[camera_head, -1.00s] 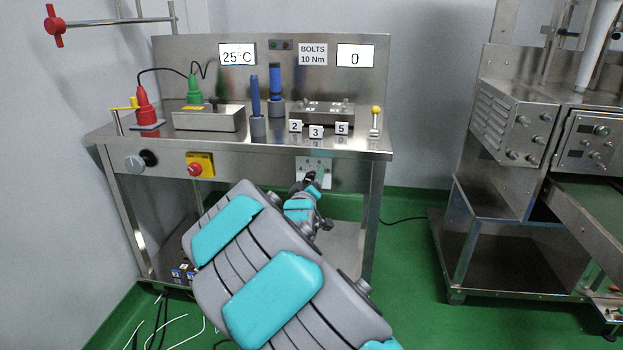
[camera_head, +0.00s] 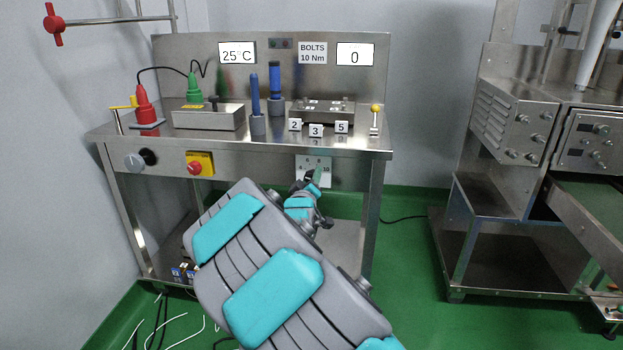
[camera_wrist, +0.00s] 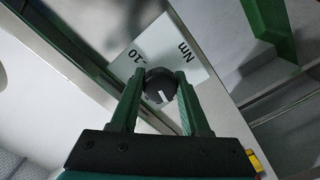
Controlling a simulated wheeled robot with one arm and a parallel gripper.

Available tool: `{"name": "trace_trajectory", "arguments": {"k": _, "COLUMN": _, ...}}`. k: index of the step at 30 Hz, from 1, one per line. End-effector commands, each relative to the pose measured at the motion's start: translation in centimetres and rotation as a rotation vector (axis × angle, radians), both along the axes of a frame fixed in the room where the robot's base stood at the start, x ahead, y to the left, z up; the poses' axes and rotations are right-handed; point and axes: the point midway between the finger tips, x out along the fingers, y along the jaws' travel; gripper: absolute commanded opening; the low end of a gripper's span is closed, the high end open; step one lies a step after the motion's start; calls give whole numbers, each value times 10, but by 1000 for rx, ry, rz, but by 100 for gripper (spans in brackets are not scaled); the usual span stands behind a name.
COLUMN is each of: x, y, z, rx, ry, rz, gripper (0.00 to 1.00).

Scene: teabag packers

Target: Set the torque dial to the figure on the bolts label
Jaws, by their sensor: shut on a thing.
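The torque dial (camera_wrist: 158,80) is a dark round knob with a white mark, on a white plate (camera_wrist: 190,62) printed with "10" and "Nm". In the wrist view my gripper (camera_wrist: 161,84) has its two green fingers shut on the dial's sides. I cannot tell exactly which figure the white mark faces. In the head view the plate (camera_head: 327,163) hangs on the bench front with small figures, 10 at its right; my gripper (camera_head: 314,180) covers the dial there. The bolts label (camera_head: 313,53) on the back panel reads "BOLTS 10 Nm".
A display (camera_head: 355,55) right of the label reads 0; another (camera_head: 237,54) reads 25°C. A red stop button (camera_head: 195,168) and a grey knob (camera_head: 133,161) are on the bench front to the left. Blue-handled tools (camera_head: 255,95) and a metal block (camera_head: 322,113) stand on the bench.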

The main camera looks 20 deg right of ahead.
Motion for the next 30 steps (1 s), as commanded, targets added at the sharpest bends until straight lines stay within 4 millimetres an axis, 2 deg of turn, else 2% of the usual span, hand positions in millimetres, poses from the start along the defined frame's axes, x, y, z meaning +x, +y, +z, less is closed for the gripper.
{"name": "trace_trajectory", "arguments": {"k": 14, "x": 0, "y": 0, "z": -3, "rx": 80, "ry": -53, "rz": 1, "gripper": 0}}
{"name": "trace_trajectory", "arguments": {"k": 30, "x": 0, "y": 1, "z": -6, "rx": 474, "ry": -315, "rz": 0, "gripper": 0}}
